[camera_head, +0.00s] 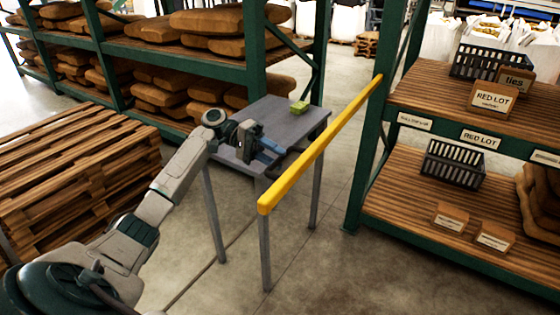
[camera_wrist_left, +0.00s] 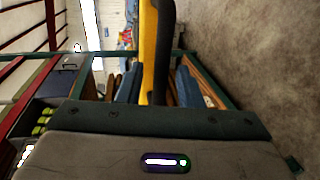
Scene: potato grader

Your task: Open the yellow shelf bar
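The yellow bar (camera_head: 318,148) runs slantwise from a free near end to the green rack post at the right, beside a small grey table. My left gripper (camera_head: 272,155) is at the bar's left side, close to its near half. In the left wrist view the yellow bar (camera_wrist_left: 147,45) and a dark handle-like piece (camera_wrist_left: 163,50) along it lie between my two blue fingers (camera_wrist_left: 157,88). The fingers stand apart, with gaps showing on both sides. Whether they touch the handle is hard to tell. My right gripper is not in view.
The grey table (camera_head: 305,118) carries a small green item (camera_head: 299,107). A pallet stack (camera_head: 60,165) stands at the left, before a rack of sacks (camera_head: 160,85). The right rack (camera_head: 445,95) holds dark crates and RED LOT signs. Floor right of the bar is clear.

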